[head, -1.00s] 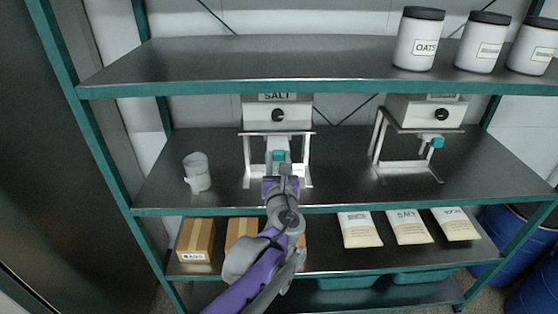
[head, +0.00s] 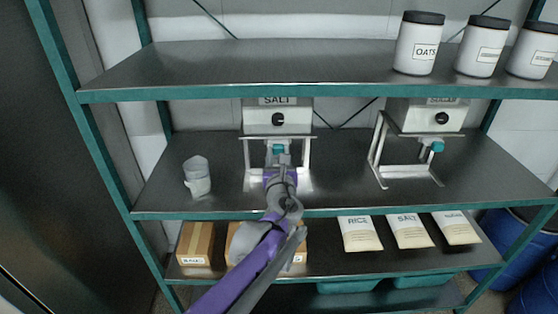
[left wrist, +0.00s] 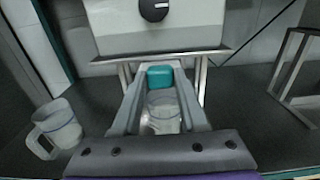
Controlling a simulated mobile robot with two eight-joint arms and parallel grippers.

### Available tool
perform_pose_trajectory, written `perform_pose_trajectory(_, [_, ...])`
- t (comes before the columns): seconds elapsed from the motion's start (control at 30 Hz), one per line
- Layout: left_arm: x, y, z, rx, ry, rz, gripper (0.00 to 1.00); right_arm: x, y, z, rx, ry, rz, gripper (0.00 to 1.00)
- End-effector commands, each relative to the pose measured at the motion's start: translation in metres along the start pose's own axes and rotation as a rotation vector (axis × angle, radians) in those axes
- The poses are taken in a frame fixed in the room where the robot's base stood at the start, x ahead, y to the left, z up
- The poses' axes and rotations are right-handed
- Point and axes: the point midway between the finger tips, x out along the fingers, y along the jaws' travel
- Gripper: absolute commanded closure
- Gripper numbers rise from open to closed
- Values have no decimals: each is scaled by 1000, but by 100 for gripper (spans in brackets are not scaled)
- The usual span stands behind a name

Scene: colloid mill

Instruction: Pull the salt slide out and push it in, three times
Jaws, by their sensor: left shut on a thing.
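The salt dispenser (head: 277,117) is a pale box with a black knob and a SALT label, standing on a metal frame on the middle shelf. Its teal slide handle (head: 279,148) sticks out below the box at the front. My left gripper (head: 279,157) is shut on this handle from the front; in the left wrist view the teal handle (left wrist: 160,77) sits between the fingertips. A clear cup (left wrist: 163,110) shows below and between the fingers, partly hidden by them. My right gripper is in neither view.
A clear jug (head: 197,176) stands left of the salt dispenser. A second dispenser (head: 428,116) with a teal handle stands to the right. Jars, including an OATS jar (head: 419,43), stand on the upper shelf. Boxes and labelled bags (head: 361,233) lie on the shelf below.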

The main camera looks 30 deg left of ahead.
Motion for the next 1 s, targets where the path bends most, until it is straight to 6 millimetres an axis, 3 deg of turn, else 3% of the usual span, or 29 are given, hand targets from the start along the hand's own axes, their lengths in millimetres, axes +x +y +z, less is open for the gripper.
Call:
perform_pose_trajectory(0.23, [0, 0, -1, 1, 0, -1, 100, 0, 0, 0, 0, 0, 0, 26])
perform_pose_trajectory(0.27, [0, 0, -1, 1, 0, -1, 54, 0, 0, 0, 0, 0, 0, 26])
perform_pose_trajectory(0.4, [0, 0, -1, 1, 0, -1, 29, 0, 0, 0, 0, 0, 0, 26])
perform_pose_trajectory(0.77, [-4, 0, -1, 0, 0, -1, 28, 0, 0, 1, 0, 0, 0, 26])
perform_pose_trajectory(1.0, [-42, -1, -1, 0, 0, -4, 28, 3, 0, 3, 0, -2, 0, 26])
